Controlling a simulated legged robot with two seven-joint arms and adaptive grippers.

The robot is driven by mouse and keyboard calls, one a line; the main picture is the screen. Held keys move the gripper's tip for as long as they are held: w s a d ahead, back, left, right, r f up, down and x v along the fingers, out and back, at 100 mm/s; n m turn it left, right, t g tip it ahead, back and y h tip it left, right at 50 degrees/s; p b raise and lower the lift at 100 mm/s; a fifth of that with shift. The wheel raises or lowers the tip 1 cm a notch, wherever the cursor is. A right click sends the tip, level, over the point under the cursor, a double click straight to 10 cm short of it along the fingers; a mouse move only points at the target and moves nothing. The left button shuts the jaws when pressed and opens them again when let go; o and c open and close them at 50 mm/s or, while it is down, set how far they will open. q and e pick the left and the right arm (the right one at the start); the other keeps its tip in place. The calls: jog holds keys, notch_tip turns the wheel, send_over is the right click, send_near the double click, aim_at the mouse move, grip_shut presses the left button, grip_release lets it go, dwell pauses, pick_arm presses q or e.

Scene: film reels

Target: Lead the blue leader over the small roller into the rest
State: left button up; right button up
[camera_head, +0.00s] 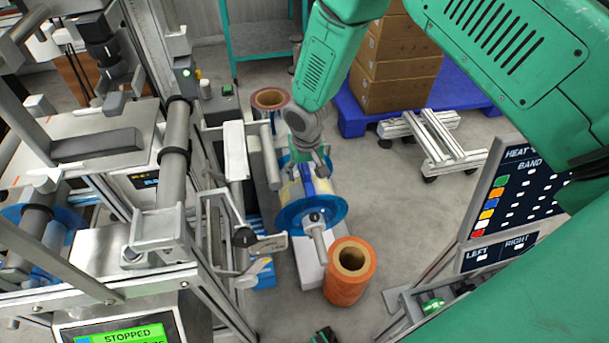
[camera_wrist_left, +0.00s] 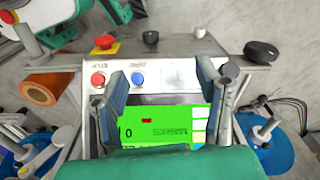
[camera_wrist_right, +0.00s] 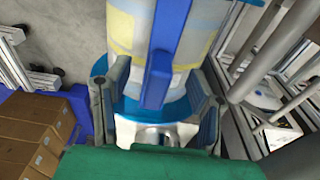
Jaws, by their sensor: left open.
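The blue leader (camera_wrist_right: 165,55) is a flat blue strip on the pale printed film roll; its upper part also shows in the head view (camera_head: 307,174). The roll sits between blue flanges (camera_head: 310,216) on a spindle. My right gripper (camera_wrist_right: 158,105) is open at the roll, with its fingers apart on either side of the strip; I cannot tell whether they touch it. My left gripper (camera_wrist_left: 162,100) is open and empty in front of a panel with a green screen (camera_wrist_left: 160,125). Slim grey rollers (camera_head: 271,156) stand left of the reel; I cannot tell which is the small roller, nor pick out the rest.
A machine frame with a thick roller (camera_head: 174,140) fills the left. An orange roll (camera_head: 349,272) stands below the reel, and another roll (camera_head: 270,99) stands behind it. Cartons (camera_head: 397,75) lie on a blue pallet. A label board (camera_head: 510,200) stands at right.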

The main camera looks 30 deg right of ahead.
aim_at(305, 166)
grip_shut()
jog(key=shift+d, duration=0.2)
jog(key=shift+r+p, duration=0.5)
jog(key=shift+r, duration=0.05)
jog(key=shift+r+p, duration=1.6)
jog(key=shift+r, duration=0.35)
jog(key=a+r+p, duration=0.3)
jog(key=r+p, duration=0.5)
jog(key=r, duration=0.2)
jog(key=shift+w+a+r, duration=0.25)
jog(key=shift+w+r, duration=0.15)
jog(key=shift+w, duration=0.05)
dwell(1.4)
jog(key=shift+a, duration=0.15)
